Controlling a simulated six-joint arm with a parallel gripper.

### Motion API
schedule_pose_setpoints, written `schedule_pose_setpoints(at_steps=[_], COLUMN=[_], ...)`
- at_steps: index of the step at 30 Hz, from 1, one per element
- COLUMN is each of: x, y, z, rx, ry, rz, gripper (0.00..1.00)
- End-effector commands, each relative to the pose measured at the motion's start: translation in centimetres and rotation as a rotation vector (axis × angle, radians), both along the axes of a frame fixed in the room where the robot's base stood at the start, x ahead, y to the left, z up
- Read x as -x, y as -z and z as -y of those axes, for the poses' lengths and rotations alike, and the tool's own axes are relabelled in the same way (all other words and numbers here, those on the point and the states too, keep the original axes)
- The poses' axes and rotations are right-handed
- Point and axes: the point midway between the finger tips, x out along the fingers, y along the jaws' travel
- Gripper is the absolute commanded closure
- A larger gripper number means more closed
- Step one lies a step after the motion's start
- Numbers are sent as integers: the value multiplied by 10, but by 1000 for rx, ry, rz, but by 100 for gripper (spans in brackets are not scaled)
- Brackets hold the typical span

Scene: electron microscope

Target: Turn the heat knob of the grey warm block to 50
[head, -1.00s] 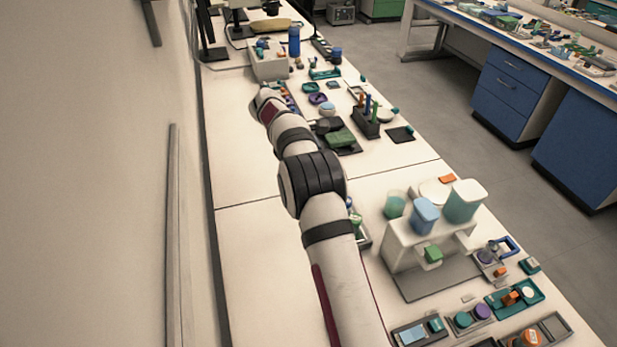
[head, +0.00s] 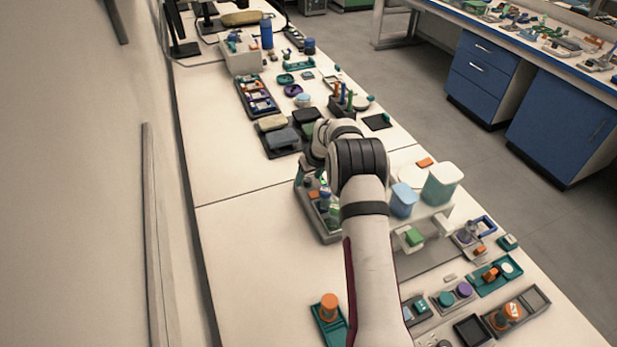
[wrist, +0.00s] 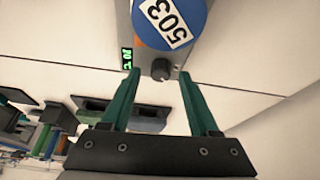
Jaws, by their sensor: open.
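The grey warm block (wrist: 143,60) shows at the top of the wrist view. Its dark round heat knob (wrist: 160,70) is on the near face, and a small display with green characters (wrist: 126,60) is to the left of it; its number is hard to read. A round blue top labelled 503 (wrist: 168,20) sits on the block. My gripper (wrist: 159,74) is open, its two teal fingers pointing at the block, one on each side of the knob with gaps visible. In the head view my arm hides the block and most of the gripper.
An orange-capped jar (head: 329,307) stands in a teal tray at the front. The bench's left side is clear.

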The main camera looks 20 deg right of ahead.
Motion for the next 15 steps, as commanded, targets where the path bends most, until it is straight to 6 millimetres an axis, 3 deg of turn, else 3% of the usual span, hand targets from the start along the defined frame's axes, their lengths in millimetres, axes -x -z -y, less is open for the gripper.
schedule_pose_setpoints(at_steps=[10,11,15], x=[-3,-3,-3], y=[6,6,6], z=[-1,-1,-1], rx=[0,0,0], ry=[-1,-1,-1], rz=[0,0,0], gripper=[38,40,66])
